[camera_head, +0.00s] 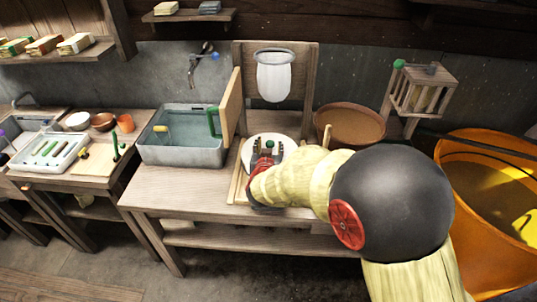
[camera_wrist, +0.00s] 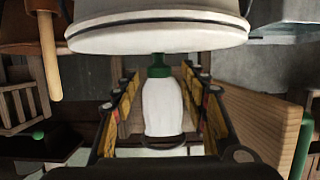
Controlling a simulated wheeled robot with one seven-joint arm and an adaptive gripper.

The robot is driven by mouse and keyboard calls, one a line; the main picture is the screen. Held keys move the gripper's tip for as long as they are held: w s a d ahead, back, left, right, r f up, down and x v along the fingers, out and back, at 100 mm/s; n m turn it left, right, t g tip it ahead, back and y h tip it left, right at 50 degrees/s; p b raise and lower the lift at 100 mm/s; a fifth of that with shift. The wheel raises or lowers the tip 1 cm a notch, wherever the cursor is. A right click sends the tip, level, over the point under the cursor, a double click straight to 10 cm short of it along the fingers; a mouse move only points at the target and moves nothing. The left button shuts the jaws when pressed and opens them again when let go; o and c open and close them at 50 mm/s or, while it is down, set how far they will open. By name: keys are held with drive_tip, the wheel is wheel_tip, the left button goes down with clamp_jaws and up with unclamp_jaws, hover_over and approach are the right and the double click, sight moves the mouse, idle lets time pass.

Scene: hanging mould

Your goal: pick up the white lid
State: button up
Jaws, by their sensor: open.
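The white lid (camera_head: 290,152) is a round disc with a green knob (camera_head: 269,144), in the middle of the wooden table. In the wrist view, which looks upside down, the lid (camera_wrist: 160,38) fills the top and its green knob (camera_wrist: 160,70) points toward the picture's bottom. My gripper (camera_head: 270,150) is over the lid with its fingers apart. In the wrist view, my gripper (camera_wrist: 161,78) has one finger on each side of the knob, with visible gaps and no clear contact. A pale vessel (camera_wrist: 158,8) shows partly beyond the lid.
A white hanging mould (camera_head: 273,80) is in a wooden frame behind the lid. A wooden board (camera_head: 231,107) and a grey water basin (camera_head: 182,152) stand to the left. A brown bowl (camera_head: 350,124) is at the right, partly hidden by my arm. The table's front left is clear.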

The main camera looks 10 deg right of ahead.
sight(270, 144)
drive_tip(key=shift+b+x, duration=0.4)
drive_tip(key=shift+x, duration=1.15)
drive_tip(key=shift+c, duration=1.3)
clamp_jaws()
